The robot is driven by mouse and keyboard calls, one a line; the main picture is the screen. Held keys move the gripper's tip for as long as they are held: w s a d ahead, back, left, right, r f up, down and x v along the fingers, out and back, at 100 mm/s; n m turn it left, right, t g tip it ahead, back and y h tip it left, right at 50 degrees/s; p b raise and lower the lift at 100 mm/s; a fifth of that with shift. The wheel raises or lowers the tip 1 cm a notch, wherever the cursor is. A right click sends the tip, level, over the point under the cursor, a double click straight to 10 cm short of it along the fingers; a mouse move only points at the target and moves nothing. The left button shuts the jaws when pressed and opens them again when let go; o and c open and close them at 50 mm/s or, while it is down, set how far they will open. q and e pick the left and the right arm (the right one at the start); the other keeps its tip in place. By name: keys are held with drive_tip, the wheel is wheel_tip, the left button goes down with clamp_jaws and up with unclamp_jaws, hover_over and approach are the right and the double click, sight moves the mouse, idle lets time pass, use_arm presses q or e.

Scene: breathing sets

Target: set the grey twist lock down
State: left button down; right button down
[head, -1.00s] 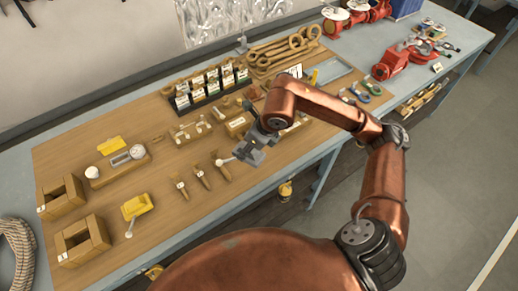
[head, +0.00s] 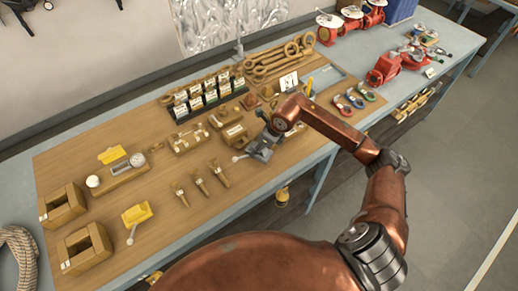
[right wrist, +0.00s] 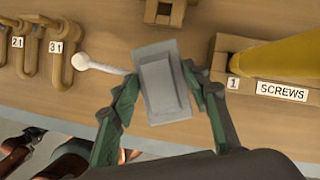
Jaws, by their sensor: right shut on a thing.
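The grey twist lock (right wrist: 163,85) is a grey block with a pale lever ending in a round knob. The lever points left in the right wrist view. My right gripper (right wrist: 160,98) is shut on the block, with its green-padded fingers on both sides. In the head view the twist lock (head: 260,152) is over the front part of the wooden board (head: 150,225), right of several labelled wooden pieces (head: 200,184). I cannot tell whether it touches the board. My left gripper is not in view.
In the right wrist view, a wooden box labelled SCREWS (right wrist: 272,92) with a yellow thing (right wrist: 280,50) stands close right of the gripper. Wooden pieces numbered 21 and 31 (right wrist: 62,55) lie left of the lever. Bare board lies before the wooden pieces.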

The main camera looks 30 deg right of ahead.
drive_tip(key=shift+f, duration=0.75)
drive_tip(key=c, duration=1.6)
unclamp_jaws()
drive_tip(key=shift+f, duration=0.25)
drive_tip(key=o, duration=0.5)
drive_tip(key=shift+r, duration=0.2)
drive_tip(key=b+v, duration=0.2)
drive_tip(key=v, duration=1)
drive_tip(key=shift+d, duration=0.1)
